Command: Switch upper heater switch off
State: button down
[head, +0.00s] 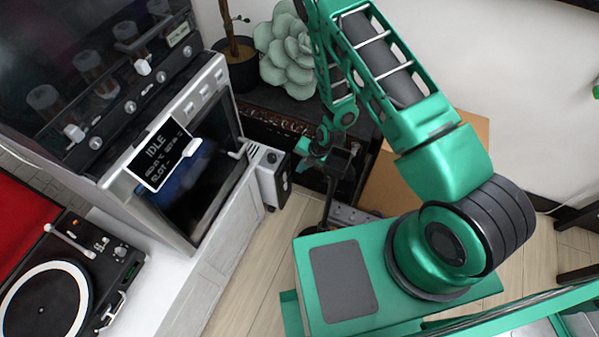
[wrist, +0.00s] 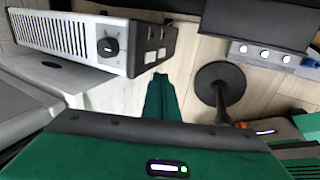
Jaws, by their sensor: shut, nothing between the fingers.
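The heater (wrist: 75,35) is a pale box with a slotted grille, a black knob (wrist: 108,47) and a dark side panel (wrist: 155,45) at its right end in the wrist view. Small pale switch-like marks sit on that panel, in an upper and a lower pair; which way they are set is too small to tell. In the head view the heater (head: 272,178) stands right of the oven-like machine. My gripper (wrist: 158,80) is shut and empty, its green fingers just below and right of the panel in the picture, with no contact visible. In the head view its fingers are hard to make out.
A machine with a screen reading IDLE (head: 155,150) stands left of the heater. A round dark stand base (wrist: 220,80) and a power strip (wrist: 270,53) are on the wooden floor to the right. A turntable (head: 50,300) is at the lower left.

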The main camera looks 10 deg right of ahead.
jog(key=shift+v, duration=1.1)
jog(key=shift+w+a, duration=0.1)
jog(key=shift+a, duration=0.05)
jog(key=d+r+m+h, duration=0.1)
jog(key=d+r+m, duration=0.45)
jog(key=r, duration=0.45)
jog(key=s+d+r+m+h, duration=0.1)
jog(key=d+r+m, duration=0.4)
jog(key=r, duration=0.4)
jog(key=d+r+m+h, duration=0.1)
jog(key=d+r+m, duration=0.4)
jog(key=r, duration=0.5)
jog(key=s+d+r+m+g, duration=0.1)
jog(key=s+d+r+m, duration=0.8)
jog(key=s+r, duration=0.3)
jog(key=s+r+m, duration=0.2)
jog(key=s+m, duration=0.1)
jog(key=s, duration=0.2)
jog(key=s+d+r+m+g, duration=0.1)
jog(key=s+r+m, duration=0.2)
jog(key=s, duration=0.3)
jog(key=s+d+r+m, duration=0.1)
jog(key=s+r+m, duration=0.1)
jog(key=s+m, duration=0.3)
jog(key=shift+s+r, duration=0.15)
jog(key=shift+r, duration=0.1)
jog(key=shift+d, duration=0.1)
